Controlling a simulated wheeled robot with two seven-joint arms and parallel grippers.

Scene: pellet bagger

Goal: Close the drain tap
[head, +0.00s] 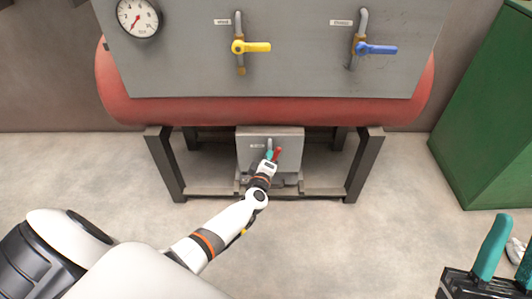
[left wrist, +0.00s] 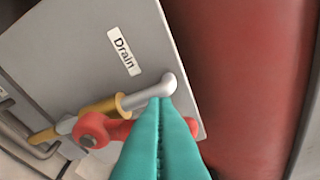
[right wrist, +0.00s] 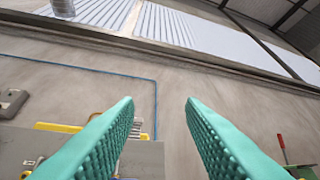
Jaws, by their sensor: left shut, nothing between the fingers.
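The drain tap has a red handle (head: 278,154) and sits on the small grey panel (head: 285,137) low under the red tank. In the left wrist view the red handle (left wrist: 95,129) runs from its round hub to the right, partly hidden behind my fingers, beside the silver pipe (left wrist: 148,94) and brass body (left wrist: 98,110). The label "Drain" (left wrist: 124,56) is above it. My left gripper (head: 269,154) is shut and empty, its fingertips over the handle near the pipe bend; I cannot tell whether they touch. My right gripper (head: 507,250) is open and empty at lower right.
A yellow-handled tap (head: 252,47) and a blue-handled tap (head: 378,49) are on the upper panel with a gauge (head: 138,17). The dark stand's legs (head: 364,165) flank the drain panel. A green cabinet (head: 485,120) stands at right. The floor in front is mostly clear.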

